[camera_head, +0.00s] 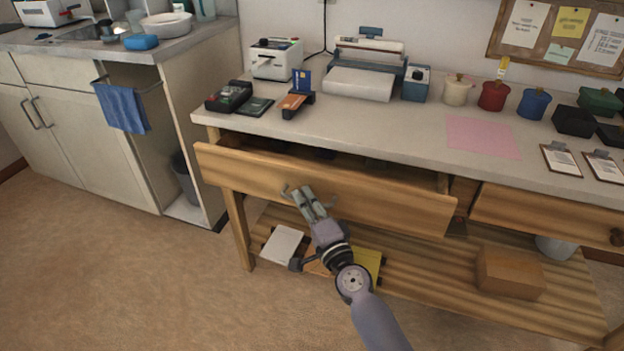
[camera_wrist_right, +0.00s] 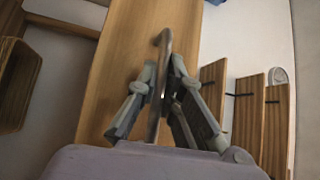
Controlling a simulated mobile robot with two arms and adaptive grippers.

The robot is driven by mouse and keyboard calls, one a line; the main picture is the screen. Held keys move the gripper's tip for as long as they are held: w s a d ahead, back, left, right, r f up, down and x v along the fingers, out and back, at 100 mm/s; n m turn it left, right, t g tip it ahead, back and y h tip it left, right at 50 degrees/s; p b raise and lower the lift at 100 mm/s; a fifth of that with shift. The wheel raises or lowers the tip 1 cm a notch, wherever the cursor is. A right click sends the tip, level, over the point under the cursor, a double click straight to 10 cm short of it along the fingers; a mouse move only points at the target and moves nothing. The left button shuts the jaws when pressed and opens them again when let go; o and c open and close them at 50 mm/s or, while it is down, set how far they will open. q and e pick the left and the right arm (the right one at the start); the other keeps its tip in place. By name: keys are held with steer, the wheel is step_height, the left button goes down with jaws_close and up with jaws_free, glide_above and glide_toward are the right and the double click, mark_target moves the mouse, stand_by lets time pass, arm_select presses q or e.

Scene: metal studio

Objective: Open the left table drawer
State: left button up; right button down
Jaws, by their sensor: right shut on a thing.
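The left table drawer (camera_head: 390,200) is a wooden drawer under the worktop, and it stands partly pulled out, with a dark gap above its front. Its front also shows in the right wrist view (camera_wrist_right: 125,60). My right gripper (camera_head: 303,194) is at the middle of this front, shut on the drawer's bar handle. In the right wrist view the handle (camera_wrist_right: 163,42) runs between the two fingers of the gripper (camera_wrist_right: 163,85). Much of the drawer's inside is hidden by its front. My left gripper is in neither view.
The table (camera_head: 400,140) carries a laminator-like machine (camera_head: 362,70), jars and clipboards. A second drawer (camera_head: 545,212) is on the right. The lower shelf holds a cardboard box (camera_head: 510,273) and papers (camera_head: 283,245). The floor in front is clear. A sink cabinet (camera_head: 90,130) stands at left.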

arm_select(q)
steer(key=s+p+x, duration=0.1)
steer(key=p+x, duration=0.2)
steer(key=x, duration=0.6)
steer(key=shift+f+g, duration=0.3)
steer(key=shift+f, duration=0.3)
arm_select(e)
steer(key=s+a, duration=0.2)
steer(key=s, duration=0.6)
steer(key=s+a, duration=0.3)
steer(key=s, duration=0.5)
steer(key=shift+s, duration=0.2)
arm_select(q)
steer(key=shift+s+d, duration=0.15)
arm_select(e)
steer(key=shift+a+f, duration=0.1)
steer(key=c, duration=1.7)
jaws_free()
steer(key=v, duration=1.2)
